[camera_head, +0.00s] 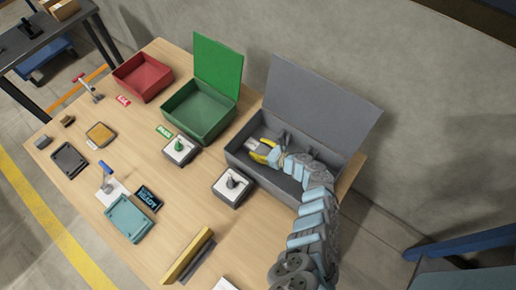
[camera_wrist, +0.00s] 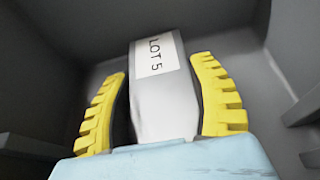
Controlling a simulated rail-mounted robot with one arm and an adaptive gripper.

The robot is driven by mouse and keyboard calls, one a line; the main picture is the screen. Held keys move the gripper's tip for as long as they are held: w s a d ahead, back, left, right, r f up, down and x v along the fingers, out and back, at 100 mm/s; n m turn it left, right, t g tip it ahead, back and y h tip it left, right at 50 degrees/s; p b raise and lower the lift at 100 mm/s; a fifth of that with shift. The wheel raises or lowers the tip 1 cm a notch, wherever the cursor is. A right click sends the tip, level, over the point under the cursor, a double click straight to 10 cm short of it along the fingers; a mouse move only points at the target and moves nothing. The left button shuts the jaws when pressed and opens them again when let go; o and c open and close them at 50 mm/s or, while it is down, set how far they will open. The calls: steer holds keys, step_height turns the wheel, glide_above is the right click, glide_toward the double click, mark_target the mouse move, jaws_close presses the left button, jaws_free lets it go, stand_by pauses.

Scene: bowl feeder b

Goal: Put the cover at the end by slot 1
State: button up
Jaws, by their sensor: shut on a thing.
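My gripper (camera_head: 262,151) is inside the open grey box (camera_head: 235,157) at the right of the table. In the wrist view its yellow fingers (camera_wrist: 163,68) are shut on a pale grey piece (camera_wrist: 165,108) with a white label reading LOT 5. The piece's whitish end (camera_head: 252,144) also shows between the fingers in the head view. Dark grey walls surround the fingers in the wrist view. My arm hides much of the box's right side. I cannot tell which thing is the cover, and no slot number is legible.
The grey box's raised lid (camera_head: 315,105) stands behind it. A green box (camera_head: 205,135) with its lid up and a red open box (camera_head: 143,92) stand to the left. Two small square fixtures with posts (camera_head: 180,152) (camera_head: 233,186) and a yellow bar (camera_head: 188,256) occupy the table.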

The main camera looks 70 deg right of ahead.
mark_target(258, 148)
steer(key=o, duration=1.3)
steer(key=shift+r, duration=0.1)
steer(key=shift+r, duration=4.9)
